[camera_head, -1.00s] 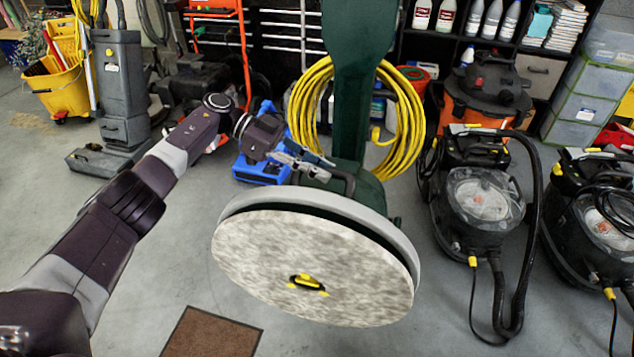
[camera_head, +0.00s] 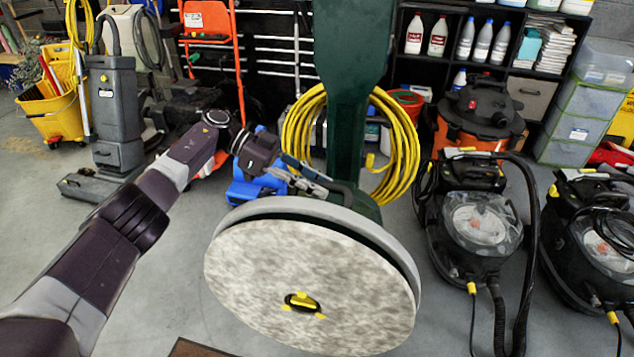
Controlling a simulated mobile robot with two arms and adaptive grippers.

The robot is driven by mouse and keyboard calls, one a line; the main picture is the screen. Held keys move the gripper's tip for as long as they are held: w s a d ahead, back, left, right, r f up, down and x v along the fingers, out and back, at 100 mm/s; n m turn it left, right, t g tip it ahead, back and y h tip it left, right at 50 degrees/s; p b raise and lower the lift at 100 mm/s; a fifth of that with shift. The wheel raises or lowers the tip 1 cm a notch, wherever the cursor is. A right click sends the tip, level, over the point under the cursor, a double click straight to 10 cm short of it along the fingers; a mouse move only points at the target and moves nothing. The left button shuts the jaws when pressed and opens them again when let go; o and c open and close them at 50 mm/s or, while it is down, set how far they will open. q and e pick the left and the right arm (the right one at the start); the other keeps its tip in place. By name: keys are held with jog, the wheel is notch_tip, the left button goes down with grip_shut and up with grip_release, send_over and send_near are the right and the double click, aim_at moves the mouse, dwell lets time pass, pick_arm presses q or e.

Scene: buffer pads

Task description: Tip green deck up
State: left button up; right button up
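The green deck (camera_head: 366,205) is tipped up on edge, with its grey rim (camera_head: 285,207) toward the top. Its round mottled off-white pad (camera_head: 250,265) faces me, with a black and yellow centre piece (camera_head: 302,302). The green upright (camera_head: 350,70) rises behind it out of the top of the view. My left gripper (camera_head: 322,184) reaches in from the left to the top of the deck and looks shut on the black handle (camera_head: 347,192) there. The fingertips are partly lost against the dark handle. My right gripper is not in view.
A yellow cable coil (camera_head: 300,130) hangs behind the upright. Two black vacuum machines (camera_head: 480,220) stand at the right. A grey machine (camera_head: 113,110) and a yellow bucket (camera_head: 52,118) stand at the left. A brown mat (camera_head: 195,349) lies at the bottom edge. Grey floor is open at left.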

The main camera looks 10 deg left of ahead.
pick_arm(q)
jog(key=shift+o, duration=1)
jog(key=shift+r, duration=0.1)
notch_tip(320, 180, up, 10)
jog(key=shift+f, duration=0.1)
